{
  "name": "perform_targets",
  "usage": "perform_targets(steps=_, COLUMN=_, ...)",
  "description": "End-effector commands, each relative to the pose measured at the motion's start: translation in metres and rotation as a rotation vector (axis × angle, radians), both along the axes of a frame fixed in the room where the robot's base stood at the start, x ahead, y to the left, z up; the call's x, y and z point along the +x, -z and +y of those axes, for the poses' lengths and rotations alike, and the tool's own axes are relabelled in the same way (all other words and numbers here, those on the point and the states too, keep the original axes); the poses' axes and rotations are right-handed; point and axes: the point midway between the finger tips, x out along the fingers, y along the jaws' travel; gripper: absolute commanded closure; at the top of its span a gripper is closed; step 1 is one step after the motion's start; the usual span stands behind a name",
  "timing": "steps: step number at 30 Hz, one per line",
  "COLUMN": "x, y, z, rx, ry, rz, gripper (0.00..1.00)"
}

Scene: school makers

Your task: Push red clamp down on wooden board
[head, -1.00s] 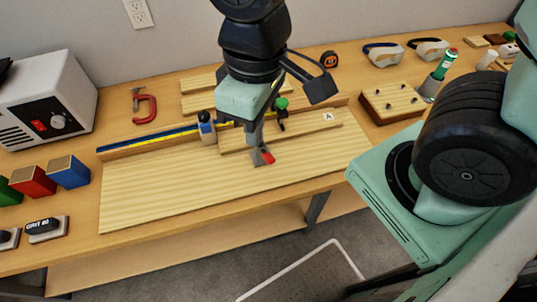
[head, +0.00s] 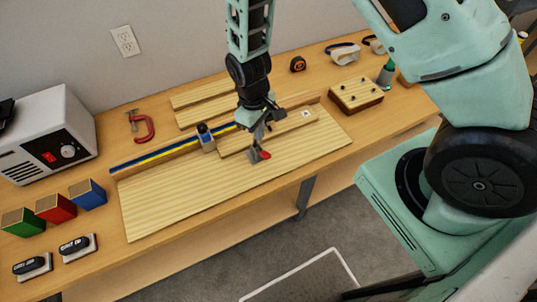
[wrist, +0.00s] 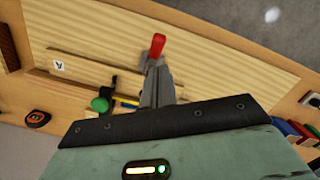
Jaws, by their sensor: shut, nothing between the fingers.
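The red clamp handle (head: 265,155) shows just beyond my gripper (head: 258,146), low over the large wooden board (head: 190,198). In the wrist view the red handle (wrist: 157,45) sticks out past the tips of my shut fingers (wrist: 155,78). A grey metal piece of the clamp shows beside it. My fingers are shut and empty, and overlap the clamp in view; I cannot tell if they touch it. The clamp's lower part is mostly hidden. A narrow plank marked A (head: 305,114) lies along the back of the board.
A red C-clamp (head: 149,128) lies at the back of the table. A green knob (wrist: 100,104) is beside my fingers. A blue-topped block (head: 206,138) stands by the blue-yellow strip. A pegged block (head: 357,97) sits to the right. The board's front left is clear.

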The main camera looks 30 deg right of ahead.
Motion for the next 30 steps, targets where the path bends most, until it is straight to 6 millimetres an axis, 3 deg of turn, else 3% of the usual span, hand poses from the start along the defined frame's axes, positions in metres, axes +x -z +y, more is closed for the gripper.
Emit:
perform_targets(steps=17, x=0.001, y=0.008, z=-0.004, rx=-0.007, ry=-0.001, rz=0.000, gripper=1.00)
perform_targets(steps=30, x=-0.003, y=0.056, z=-0.006, rx=-0.007, ry=-0.001, rz=0.000, gripper=1.00)
